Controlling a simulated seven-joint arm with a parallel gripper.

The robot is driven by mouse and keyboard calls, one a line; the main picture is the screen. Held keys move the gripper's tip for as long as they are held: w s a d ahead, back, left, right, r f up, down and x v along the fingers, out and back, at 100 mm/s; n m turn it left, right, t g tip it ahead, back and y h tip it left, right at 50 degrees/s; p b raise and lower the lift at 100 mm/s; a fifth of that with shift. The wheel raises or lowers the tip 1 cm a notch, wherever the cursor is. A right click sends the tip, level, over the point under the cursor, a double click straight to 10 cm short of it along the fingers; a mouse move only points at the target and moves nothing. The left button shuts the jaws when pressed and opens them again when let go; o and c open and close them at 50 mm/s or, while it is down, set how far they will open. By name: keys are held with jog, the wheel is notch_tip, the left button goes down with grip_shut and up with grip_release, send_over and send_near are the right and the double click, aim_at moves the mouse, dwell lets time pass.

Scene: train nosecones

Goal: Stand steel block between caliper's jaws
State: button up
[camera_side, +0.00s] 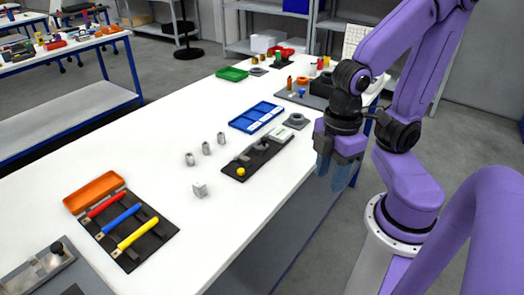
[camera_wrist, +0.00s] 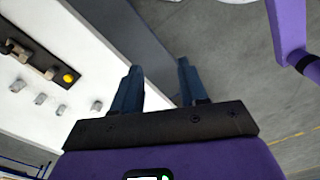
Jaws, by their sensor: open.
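The steel block (camera_side: 200,190) is a small light-grey cube on the white table, apart from other things. It also shows in the wrist view (camera_wrist: 96,106), left of my fingers. A dark board (camera_side: 230,170) behind it carries a grey fixture (camera_side: 258,147), which seems to be the caliper, and a yellow knob (camera_side: 241,171). The fixture and knob also show at the left of the wrist view (camera_wrist: 68,78). The jaws are too small to make out; I see no block between them. My gripper (camera_side: 330,177) is open and empty, fingers down, off the table's right edge.
Several small grey metal pieces (camera_side: 206,148) stand left of the board. A blue tray (camera_side: 256,117) lies behind it. A black mat (camera_side: 130,228) with coloured-handled tools and an orange tray (camera_side: 94,192) are at the front left. The table around the block is clear.

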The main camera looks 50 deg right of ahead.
jog(key=o, duration=0.4)
jog(key=shift+c, duration=0.2)
jog(key=n, duration=0.5)
send_over(199, 184)
jog(key=f, duration=1.2)
jog(key=shift+w+a+f, duration=0.1)
jog(key=shift+w+a, duration=0.05)
jog(key=shift+w, duration=0.2)
jog(key=f, duration=0.4)
jog(key=shift+s, duration=0.35)
jog(key=shift+f, duration=0.55)
